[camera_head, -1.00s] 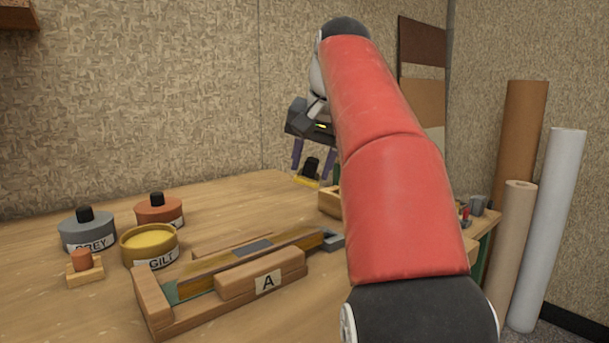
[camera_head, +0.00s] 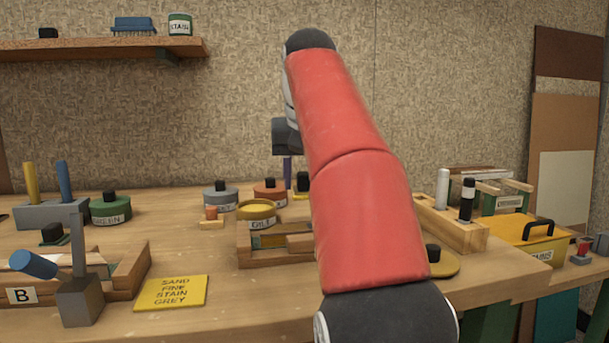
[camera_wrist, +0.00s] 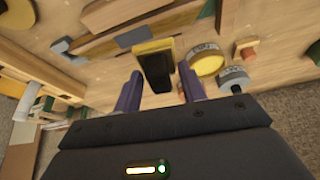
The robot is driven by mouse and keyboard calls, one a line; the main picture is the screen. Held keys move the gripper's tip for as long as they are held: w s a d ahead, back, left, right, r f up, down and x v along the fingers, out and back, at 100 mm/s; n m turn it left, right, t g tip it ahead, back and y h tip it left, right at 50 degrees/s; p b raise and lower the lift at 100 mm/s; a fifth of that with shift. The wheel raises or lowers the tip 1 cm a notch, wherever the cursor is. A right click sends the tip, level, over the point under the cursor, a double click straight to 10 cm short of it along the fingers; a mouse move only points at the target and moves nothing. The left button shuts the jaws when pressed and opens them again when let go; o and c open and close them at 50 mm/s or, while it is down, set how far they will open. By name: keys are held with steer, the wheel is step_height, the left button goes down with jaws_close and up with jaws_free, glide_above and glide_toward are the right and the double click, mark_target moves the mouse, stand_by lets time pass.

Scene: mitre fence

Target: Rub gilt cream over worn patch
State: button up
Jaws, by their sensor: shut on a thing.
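My gripper (camera_wrist: 158,82) is shut on a black-handled pad (camera_wrist: 156,66) with a yellow edge, held above the bench. In the head view the pad's black handle (camera_head: 302,181) shows beside a purple finger; my arm hides much of the gripper. The open gilt tin (camera_head: 257,208) of yellow cream stands behind the wooden fence (camera_head: 246,250); it also shows in the wrist view (camera_wrist: 207,62), right of the pad. In the wrist view a dark strip of moulding lies in the fence, with a grey patch (camera_wrist: 133,37) on it. The pad looks apart from both patch and tin.
Lidded grey (camera_head: 220,194), orange (camera_head: 270,191) and green (camera_head: 110,209) tins stand behind. Fence B (camera_head: 130,273) with a grey post is at left, a yellow card (camera_head: 171,292) in front. A wooden rack (camera_head: 450,222) and yellow box (camera_head: 525,243) are at right. A shelf hangs upper left.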

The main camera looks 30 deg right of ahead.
mark_target(304, 192)
step_height(304, 192, down, 4)
steer(key=b, duration=0.3)
steer(key=shift+f, duration=0.1)
steer(key=shift+f, duration=0.1)
